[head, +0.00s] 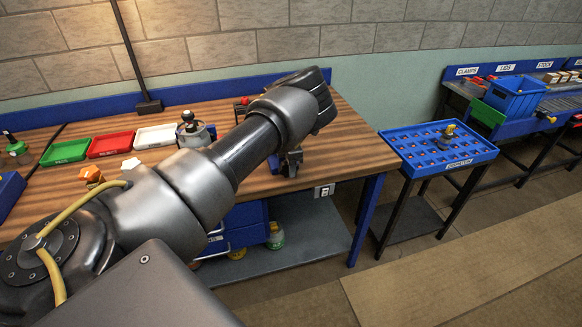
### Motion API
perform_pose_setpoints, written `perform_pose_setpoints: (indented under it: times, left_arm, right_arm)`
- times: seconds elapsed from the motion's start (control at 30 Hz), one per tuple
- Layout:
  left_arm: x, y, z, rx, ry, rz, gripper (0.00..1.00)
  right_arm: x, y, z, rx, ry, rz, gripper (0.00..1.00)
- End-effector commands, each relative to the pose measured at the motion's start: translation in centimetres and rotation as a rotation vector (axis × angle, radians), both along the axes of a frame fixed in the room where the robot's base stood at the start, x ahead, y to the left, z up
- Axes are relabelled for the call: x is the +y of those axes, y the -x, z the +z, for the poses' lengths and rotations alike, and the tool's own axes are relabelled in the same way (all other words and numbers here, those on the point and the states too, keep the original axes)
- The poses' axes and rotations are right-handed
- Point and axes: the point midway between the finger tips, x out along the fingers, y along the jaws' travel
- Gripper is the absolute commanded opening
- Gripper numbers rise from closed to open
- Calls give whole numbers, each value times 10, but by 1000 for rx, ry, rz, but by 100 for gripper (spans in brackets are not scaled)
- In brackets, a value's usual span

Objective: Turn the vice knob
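My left arm comes in from the lower left and reaches over the wooden workbench (345,135). My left gripper (291,164) points down by the bench's front edge, below the wrist. It is small and partly hidden by my forearm, so I cannot tell its opening or whether it touches anything. A grey metal device with a black ball knob (188,120) stands on the bench, left of my forearm. A small red-topped item (245,101) shows behind the forearm. I cannot tell which of these, if either, belongs to the vice. My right gripper is out of view.
Green (66,151), red (111,144) and white (156,136) trays line the bench's back left. An orange knob (91,174) shows beside my arm. A blue pegboard-like tray table (439,163) stands right of the bench. The bench's right end is clear.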

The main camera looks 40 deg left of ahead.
Motion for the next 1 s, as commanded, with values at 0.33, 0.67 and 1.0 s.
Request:
perform_pose_setpoints:
  times: [0.33, 0.67, 1.0]
  left_arm:
    - [0, -1, -7, 50, -35, -5, 0]
    - [0, -1, -1, 133, -93, 0, 0]
    - [0, -1, -1, 132, -92, 0, 29]
  right_arm:
    - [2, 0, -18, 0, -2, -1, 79]
    - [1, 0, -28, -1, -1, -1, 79]
    - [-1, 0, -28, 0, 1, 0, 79]
